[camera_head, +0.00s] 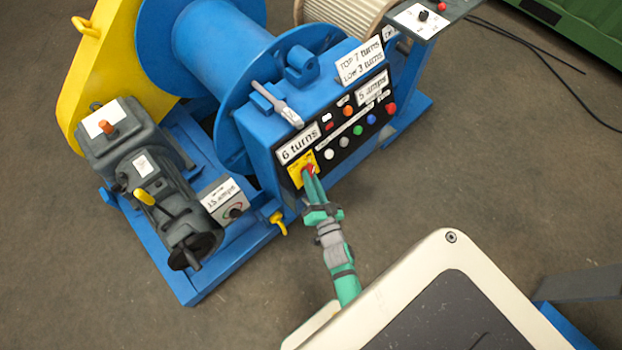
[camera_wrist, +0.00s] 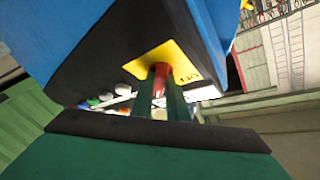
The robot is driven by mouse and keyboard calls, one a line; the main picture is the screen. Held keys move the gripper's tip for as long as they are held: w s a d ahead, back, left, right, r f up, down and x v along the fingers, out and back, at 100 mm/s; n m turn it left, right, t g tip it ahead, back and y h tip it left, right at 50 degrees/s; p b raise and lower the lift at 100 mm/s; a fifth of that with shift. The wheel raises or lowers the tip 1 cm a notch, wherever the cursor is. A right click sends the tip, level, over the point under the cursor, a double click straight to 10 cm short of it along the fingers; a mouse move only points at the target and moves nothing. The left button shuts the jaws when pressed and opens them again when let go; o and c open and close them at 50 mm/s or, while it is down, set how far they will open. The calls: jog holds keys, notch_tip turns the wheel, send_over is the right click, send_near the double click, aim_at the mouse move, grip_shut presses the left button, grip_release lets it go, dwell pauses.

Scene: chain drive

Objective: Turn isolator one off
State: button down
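A red rotary knob (camera_head: 309,169) sits on a yellow plate (camera_head: 296,174) at the lower left corner of the black control panel, just under the "6 turns" label. In the wrist view the red knob (camera_wrist: 160,74) stands out from the yellow plate (camera_wrist: 182,62), which carries dark lettering that looks like "OFF" on its right side. My gripper (camera_head: 312,182) reaches the plate from the front. In the wrist view its two green fingers (camera_wrist: 160,92) lie one on each side of the knob, with no clear gap. The fingers hide part of the knob, and its pointing direction is unclear.
Several coloured buttons (camera_head: 344,141) sit right of the plate on the black panel. A grey box (camera_head: 226,203) with a dial and a motor (camera_head: 165,185) stand to the left. A blue drum (camera_head: 215,45) is behind.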

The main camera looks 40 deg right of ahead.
jog(key=shift+n+y, duration=0.3)
jog(key=n+y, duration=0.4)
jog(key=n, duration=0.4)
jog(key=d+n+y, duration=0.1)
jog(key=n+y, duration=0.4)
jog(key=n, duration=0.3)
jog(key=d+n+g+y, duration=0.1)
jog(key=n+y, duration=0.4)
jog(key=n, duration=0.3)
jog(key=shift+n, duration=0.3)
jog(key=c, duration=1.7)
grip_release()
